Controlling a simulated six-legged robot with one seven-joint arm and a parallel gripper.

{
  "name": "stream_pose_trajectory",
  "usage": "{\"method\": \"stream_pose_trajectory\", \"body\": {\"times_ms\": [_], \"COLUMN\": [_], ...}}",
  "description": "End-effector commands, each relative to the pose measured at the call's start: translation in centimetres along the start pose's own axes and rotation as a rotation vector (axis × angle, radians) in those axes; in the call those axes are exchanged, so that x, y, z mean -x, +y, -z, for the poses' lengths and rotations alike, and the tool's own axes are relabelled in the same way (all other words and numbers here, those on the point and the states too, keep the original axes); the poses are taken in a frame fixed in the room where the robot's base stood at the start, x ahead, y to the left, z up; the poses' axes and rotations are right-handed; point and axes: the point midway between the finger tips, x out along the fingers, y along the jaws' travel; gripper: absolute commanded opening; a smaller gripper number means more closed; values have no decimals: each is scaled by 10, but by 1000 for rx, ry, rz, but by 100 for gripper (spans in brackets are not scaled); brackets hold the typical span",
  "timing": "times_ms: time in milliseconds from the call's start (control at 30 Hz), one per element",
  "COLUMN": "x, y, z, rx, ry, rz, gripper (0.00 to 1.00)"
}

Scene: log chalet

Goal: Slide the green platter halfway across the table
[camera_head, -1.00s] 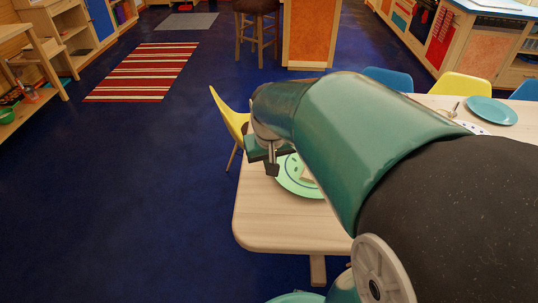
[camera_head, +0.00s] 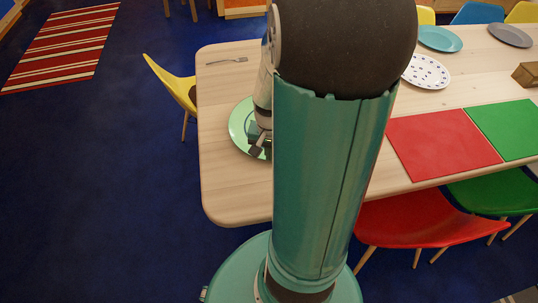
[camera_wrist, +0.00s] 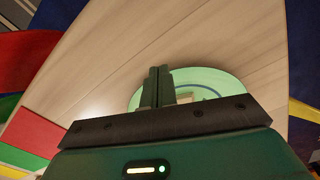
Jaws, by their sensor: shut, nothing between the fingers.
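The green platter (camera_head: 239,124) lies flat on the near-left end of the wooden table (camera_head: 225,195), its right part hidden behind my arm. My gripper (camera_head: 257,148) is low over the platter's near right part; contact cannot be told. In the wrist view the light green platter (camera_wrist: 220,82) shows beyond the gripper (camera_wrist: 158,82), whose two dark green fingers are together with nothing between them. A small pale thing (camera_wrist: 212,95) shows on the platter, mostly hidden by the gripper body.
A fork (camera_head: 227,61) lies behind the platter. To the right are red (camera_head: 440,145) and green (camera_head: 508,128) mats, a spotted plate (camera_head: 428,72), a teal plate (camera_head: 440,39), a grey plate (camera_head: 510,35) and a wooden box (camera_head: 527,74). A yellow chair (camera_head: 170,82) stands left; a red chair (camera_head: 430,225) stands in front.

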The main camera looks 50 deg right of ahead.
Motion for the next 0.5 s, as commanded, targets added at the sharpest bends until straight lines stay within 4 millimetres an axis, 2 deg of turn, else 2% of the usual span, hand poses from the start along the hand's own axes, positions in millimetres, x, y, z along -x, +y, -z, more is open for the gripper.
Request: {"method": "stream_pose_trajectory", "body": {"times_ms": [167,500], "x": [-14,-68], "y": [4,4], "z": [-4,-6], "rx": [-4,-2], "ry": [-4,-6], "rz": [-2,-1], "gripper": [0,0]}}
